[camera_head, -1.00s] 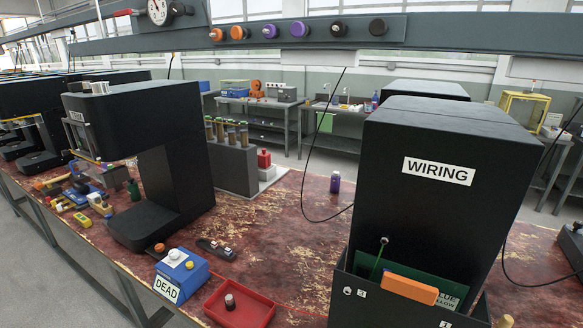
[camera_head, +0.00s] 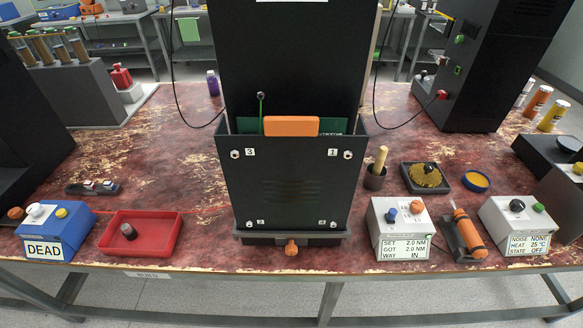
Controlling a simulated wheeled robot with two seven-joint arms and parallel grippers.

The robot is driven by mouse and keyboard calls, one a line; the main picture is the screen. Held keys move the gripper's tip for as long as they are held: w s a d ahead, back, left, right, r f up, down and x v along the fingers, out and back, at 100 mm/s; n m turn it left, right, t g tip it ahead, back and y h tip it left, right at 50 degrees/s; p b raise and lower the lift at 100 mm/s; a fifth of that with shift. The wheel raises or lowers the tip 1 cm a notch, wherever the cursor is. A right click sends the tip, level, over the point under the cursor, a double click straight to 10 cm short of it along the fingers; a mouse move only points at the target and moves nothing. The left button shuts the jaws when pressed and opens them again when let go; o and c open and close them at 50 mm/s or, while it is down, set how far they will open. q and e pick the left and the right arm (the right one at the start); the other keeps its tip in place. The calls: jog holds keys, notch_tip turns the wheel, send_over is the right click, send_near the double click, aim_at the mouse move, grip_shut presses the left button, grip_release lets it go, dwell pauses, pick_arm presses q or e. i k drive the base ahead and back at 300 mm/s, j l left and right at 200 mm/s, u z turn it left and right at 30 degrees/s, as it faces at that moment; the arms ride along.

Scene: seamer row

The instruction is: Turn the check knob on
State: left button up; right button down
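No knob is legibly marked as the check knob. A white box (camera_head: 520,232) at the right carries a black knob (camera_head: 517,205) and a green button (camera_head: 538,208); its display reads NOISE NONE, HEAT 25 °C, STATE OFF. Another white box (camera_head: 386,219) has a blue knob (camera_head: 391,215) and an orange knob (camera_head: 417,206); its display reads SET 2.0 NM, GOT 2.0 NM, WAY IN. A blue box (camera_head: 70,229) labelled DEAD has a white knob (camera_head: 36,210) and a yellow button (camera_head: 62,213). Neither of my grippers shows.
An orange tool (camera_head: 465,229) sits between the white boxes. A red tray (camera_head: 160,235) lies at left.

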aim_at(35, 209)
jog(key=u, duration=1.85)
jog(key=i+j+z, duration=0.4)
jog(key=k+j, duration=0.05)
